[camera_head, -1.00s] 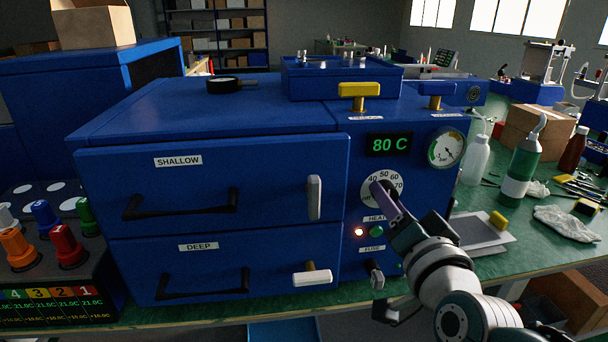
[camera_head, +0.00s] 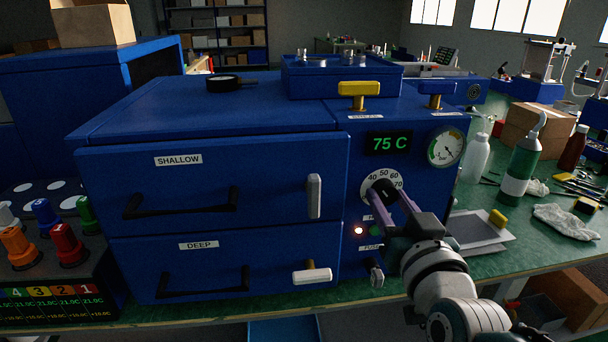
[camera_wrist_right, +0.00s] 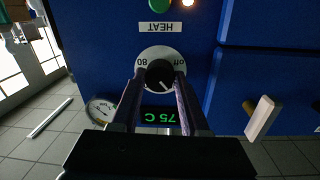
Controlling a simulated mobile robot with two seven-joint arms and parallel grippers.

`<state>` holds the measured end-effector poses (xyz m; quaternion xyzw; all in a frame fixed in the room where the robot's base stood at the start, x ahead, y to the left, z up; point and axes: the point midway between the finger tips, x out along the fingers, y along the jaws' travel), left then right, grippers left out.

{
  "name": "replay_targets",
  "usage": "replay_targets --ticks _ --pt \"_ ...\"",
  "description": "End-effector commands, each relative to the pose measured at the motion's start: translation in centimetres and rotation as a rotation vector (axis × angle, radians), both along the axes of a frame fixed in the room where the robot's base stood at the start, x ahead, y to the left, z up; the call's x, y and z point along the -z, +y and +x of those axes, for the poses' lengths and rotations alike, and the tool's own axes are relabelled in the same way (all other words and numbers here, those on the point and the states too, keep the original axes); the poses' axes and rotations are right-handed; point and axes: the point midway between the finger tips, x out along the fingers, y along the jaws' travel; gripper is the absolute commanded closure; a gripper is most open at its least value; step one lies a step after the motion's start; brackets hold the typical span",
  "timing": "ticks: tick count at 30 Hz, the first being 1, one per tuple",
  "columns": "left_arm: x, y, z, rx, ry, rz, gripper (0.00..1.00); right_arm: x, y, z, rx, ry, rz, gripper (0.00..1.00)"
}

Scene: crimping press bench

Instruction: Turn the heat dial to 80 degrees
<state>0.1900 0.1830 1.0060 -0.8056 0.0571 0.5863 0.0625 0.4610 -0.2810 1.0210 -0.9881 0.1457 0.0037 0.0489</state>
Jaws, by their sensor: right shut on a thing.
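The heat dial is a black knob (camera_wrist_right: 159,74) on a round white scale (camera_head: 368,181), on the front of the blue press. In the right wrist view, the picture is upside down; the knob's pale pointer line is partly visible between the "80" and "off" marks. My right gripper (camera_head: 387,196) has one finger on each side of the knob and is shut on it. The green display (camera_head: 389,143) above the dial reads 75 C; it also shows in the right wrist view (camera_wrist_right: 161,116). My left gripper is not in view.
A lit lamp (camera_head: 358,231) and a green button (camera_head: 376,231) sit just below the dial. A fuse knob (camera_head: 376,276) is lower down. A pressure gauge (camera_head: 446,147) is up to the right. Drawers with black handles fill the front to the left.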

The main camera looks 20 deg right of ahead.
Motion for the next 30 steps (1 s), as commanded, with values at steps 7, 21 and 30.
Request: replay_targets --ticks 7,21,30 --pt "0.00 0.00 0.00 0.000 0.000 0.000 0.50 -0.09 -0.03 0.03 0.001 -0.001 -0.011 1.00" --pt "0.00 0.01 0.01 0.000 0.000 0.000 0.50 -0.07 -0.02 0.03 0.001 0.000 -0.009 0.28" --pt "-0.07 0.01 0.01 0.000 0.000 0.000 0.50 -0.04 0.04 -0.14 0.000 0.002 -0.009 0.25"
